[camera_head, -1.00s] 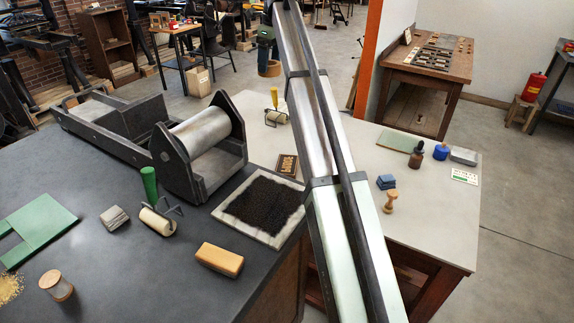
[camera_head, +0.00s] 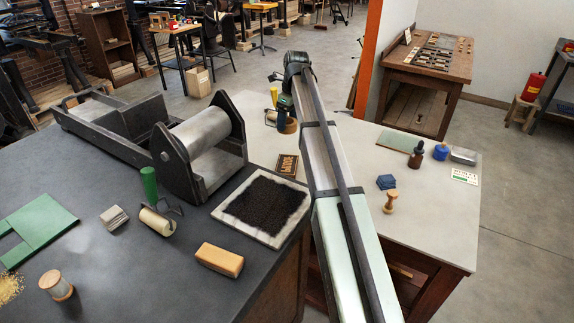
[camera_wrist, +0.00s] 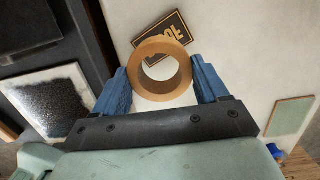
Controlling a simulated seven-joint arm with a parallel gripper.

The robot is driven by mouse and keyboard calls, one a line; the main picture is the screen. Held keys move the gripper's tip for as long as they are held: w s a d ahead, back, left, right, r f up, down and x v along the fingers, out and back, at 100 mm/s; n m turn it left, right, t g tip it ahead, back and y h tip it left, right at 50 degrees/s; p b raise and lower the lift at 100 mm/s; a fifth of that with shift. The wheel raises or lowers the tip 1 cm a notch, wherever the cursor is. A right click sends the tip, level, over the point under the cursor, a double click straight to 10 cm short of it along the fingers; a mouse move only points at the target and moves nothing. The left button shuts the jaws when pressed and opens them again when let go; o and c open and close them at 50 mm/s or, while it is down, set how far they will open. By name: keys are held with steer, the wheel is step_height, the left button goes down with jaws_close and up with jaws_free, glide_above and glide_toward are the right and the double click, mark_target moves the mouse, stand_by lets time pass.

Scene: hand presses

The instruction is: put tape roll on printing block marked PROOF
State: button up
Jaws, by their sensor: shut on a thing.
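My gripper (camera_wrist: 160,78) is shut on the tape roll (camera_wrist: 136,70), a tan ring held between its two blue fingers. The printing block (camera_wrist: 168,27), dark with tan raised letters, lies on the pale table; the roll hides its near part in the wrist view. The roll overlaps the block there, but I cannot tell its height. In the head view the printing block (camera_head: 287,166) lies beside the ink slab, left of my arm. The tape roll (camera_head: 289,126) hangs beyond the block in the picture, under my gripper (camera_head: 284,110).
The inked slab (camera_head: 292,235) lies left of the block, and the roller press (camera_head: 205,150) stands further left. A yellow-handled tool (camera_head: 274,97) is behind my gripper.

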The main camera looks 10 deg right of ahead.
mark_target(292, 127)
step_height(292, 127, down, 15)
steer(key=shift+f, duration=0.1)
stand_by(0.7)
steer(key=o, duration=1.1)
steer(key=shift+f, duration=0.1)
steer(key=shift+c, duration=0.2)
steer(key=r, duration=0.8)
steer(key=s+d+r, duration=0.1)
steer(key=r, duration=0.3)
steer(key=shift+s+d+r, duration=0.1)
